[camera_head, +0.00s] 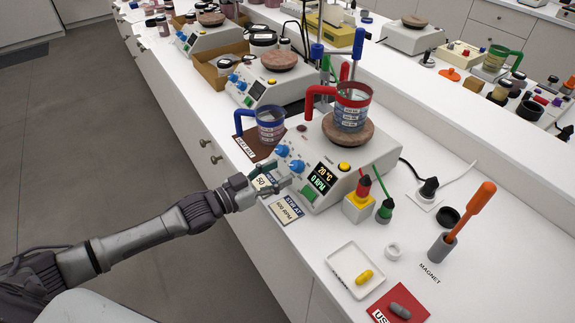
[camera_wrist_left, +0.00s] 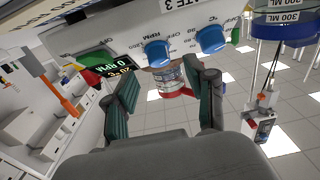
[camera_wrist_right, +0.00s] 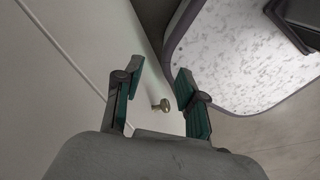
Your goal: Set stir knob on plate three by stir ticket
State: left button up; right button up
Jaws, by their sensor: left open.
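Plate three (camera_head: 345,165) is a white stirrer hotplate whose display (camera_head: 322,178) reads 20 °C and 0 RPM. Its blue stir knob (camera_head: 297,166), marked RPM in the left wrist view (camera_wrist_left: 157,52), is on the front panel. A second blue knob (camera_head: 282,150), marked °C, sits beside it. My left gripper (camera_head: 278,181) is open just in front of the panel; the RPM knob appears between and beyond its fingers. The stir ticket (camera_head: 287,210) lies on the bench below the panel, its number hard to read. My right gripper (camera_wrist_right: 155,85) is open and empty, facing a cabinet front.
A red-handled beaker (camera_head: 351,105) stands on the plate's round top. Another ticket (camera_head: 262,184) is partly covered by my left gripper. A blue-handled beaker (camera_head: 270,125), a white tray (camera_head: 354,268) and an orange-handled magnet tool (camera_head: 460,220) stand nearby.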

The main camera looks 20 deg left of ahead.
aim_at(293, 166)
pick_arm(q)
jog(key=shift+x, duration=1.25)
jog(key=shift+w+d, duration=0.3)
jog(key=shift+w, duration=0.1)
jog(key=shift+c, duration=1)
grip_shut()
pick_arm(e)
jog(key=shift+s+a+r, duration=0.1)
jog(key=shift+a+r, duration=0.2)
jog(key=shift+d, duration=0.1)
